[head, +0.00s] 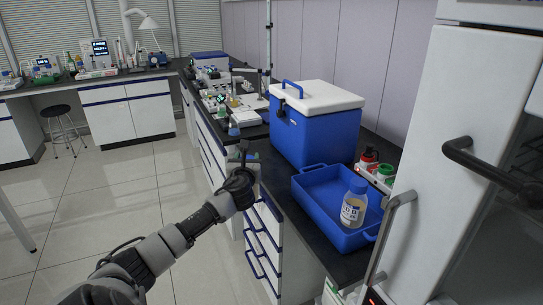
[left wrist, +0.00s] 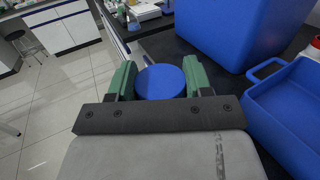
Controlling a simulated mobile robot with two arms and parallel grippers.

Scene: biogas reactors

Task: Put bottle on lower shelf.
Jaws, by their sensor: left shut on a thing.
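My left gripper (head: 243,156) is over the near edge of the dark bench. In the left wrist view its green fingers (left wrist: 160,80) are shut on a blue-capped bottle (left wrist: 160,82). Only the round blue cap shows clearly there; the body is hidden below it. The tray also shows at the right of the left wrist view (left wrist: 278,125). I cannot make out a lower shelf. My right gripper is not in view.
A blue cooler box (head: 318,138) with a white lid stands on the bench behind the tray. Red and green-capped containers (head: 378,170) are beside it. A tall white cabinet (head: 440,130) with handles is at the right. Open tiled floor (head: 110,215) lies to the left.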

